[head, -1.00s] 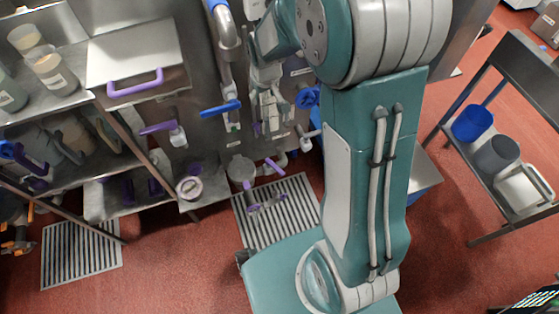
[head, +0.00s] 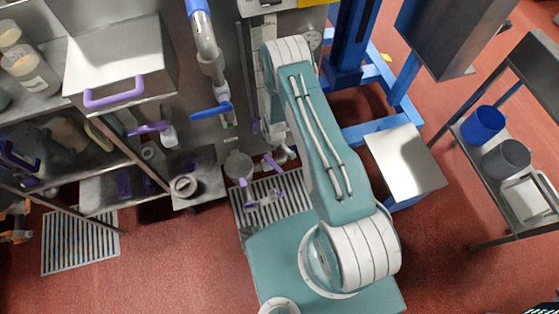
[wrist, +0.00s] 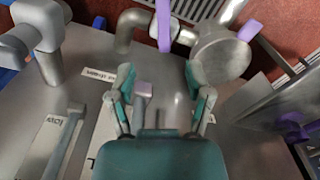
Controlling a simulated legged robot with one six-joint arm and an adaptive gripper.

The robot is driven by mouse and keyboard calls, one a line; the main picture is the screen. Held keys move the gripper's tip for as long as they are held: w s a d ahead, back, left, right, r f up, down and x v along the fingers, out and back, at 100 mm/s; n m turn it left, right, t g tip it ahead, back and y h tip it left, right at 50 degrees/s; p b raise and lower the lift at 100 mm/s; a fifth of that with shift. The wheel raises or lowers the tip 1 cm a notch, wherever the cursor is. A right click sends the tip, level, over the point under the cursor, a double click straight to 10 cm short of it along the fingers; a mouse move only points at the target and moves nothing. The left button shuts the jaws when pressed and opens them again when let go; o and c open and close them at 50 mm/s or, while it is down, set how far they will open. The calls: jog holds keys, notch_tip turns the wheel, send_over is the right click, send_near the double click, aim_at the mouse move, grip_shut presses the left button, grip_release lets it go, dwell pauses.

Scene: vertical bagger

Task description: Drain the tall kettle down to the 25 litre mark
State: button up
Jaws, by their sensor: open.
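The tall kettle appears to be the steel body (head: 232,60) behind my arm in the head view; its steel wall (wrist: 150,60) fills much of the wrist view. A bent outlet pipe (wrist: 128,28) with an upright purple lever (wrist: 164,25) leaves it low down. Purple levers (head: 272,162) also show near the floor grate in the head view. My gripper (wrist: 163,92) is open, its fingers apart either side of a small purple-topped part (wrist: 143,90), with no grip visible. The head view mostly hides the gripper behind my arm. I cannot read the liquid level or a 25 litre mark.
A blue-handled pipe (head: 212,110) stands left of my arm. A steel box with a purple handle (head: 115,95) sits further left. A round steel end (wrist: 220,55) is close right of my fingers. A blue frame (head: 385,125) and a shelf with buckets (head: 483,124) stand right.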

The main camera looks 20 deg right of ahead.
aim_at(277, 168)
jog(key=f, duration=0.4)
jog(key=s+f, duration=0.1)
jog(key=f, duration=0.7)
jog(key=shift+s+d+f, duration=0.15)
jog(key=shift+d+f, duration=0.05)
jog(key=shift+f, duration=0.1)
jog(key=shift+a+f, duration=0.1)
jog(key=shift+f, duration=0.35)
jog(key=shift+a, duration=0.1)
grip_shut()
